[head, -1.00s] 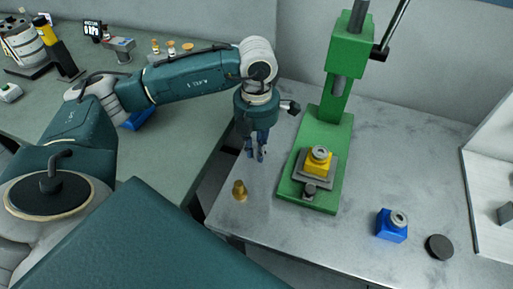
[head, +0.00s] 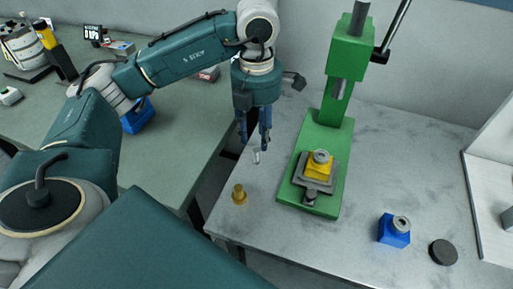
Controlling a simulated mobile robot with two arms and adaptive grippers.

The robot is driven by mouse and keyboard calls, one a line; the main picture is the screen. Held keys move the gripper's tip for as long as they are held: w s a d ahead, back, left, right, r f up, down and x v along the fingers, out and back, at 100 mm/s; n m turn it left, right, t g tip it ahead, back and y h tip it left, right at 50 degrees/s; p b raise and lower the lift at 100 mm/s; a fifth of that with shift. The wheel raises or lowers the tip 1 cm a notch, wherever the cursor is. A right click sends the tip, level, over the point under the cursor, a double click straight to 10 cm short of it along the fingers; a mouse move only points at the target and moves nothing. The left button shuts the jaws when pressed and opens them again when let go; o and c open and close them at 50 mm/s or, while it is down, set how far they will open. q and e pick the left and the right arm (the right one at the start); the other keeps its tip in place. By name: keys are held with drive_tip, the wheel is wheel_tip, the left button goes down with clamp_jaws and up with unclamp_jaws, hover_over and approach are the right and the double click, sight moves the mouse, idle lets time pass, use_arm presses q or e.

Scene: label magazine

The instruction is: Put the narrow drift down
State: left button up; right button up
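A small silver pin (head: 256,157), which looks like the narrow drift, is on the grey metal bench, left of the green press. It appears upright. My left gripper (head: 254,143) is above it, pointing down, with its two blue fingers spread apart. The pin shows below and between the fingertips, apparently clear of both. My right gripper is not in view.
A brass piece (head: 239,195) stands near the bench's left edge. The green press (head: 324,150) holds a yellow block (head: 318,171) with a grey ring. A blue block (head: 393,232) and a dark disc (head: 443,252) are at right.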

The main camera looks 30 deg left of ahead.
sight(257, 150)
use_arm(q)
wheel_tip(257, 150, up, 4)
drive_tip(key=shift+r, duration=0.2)
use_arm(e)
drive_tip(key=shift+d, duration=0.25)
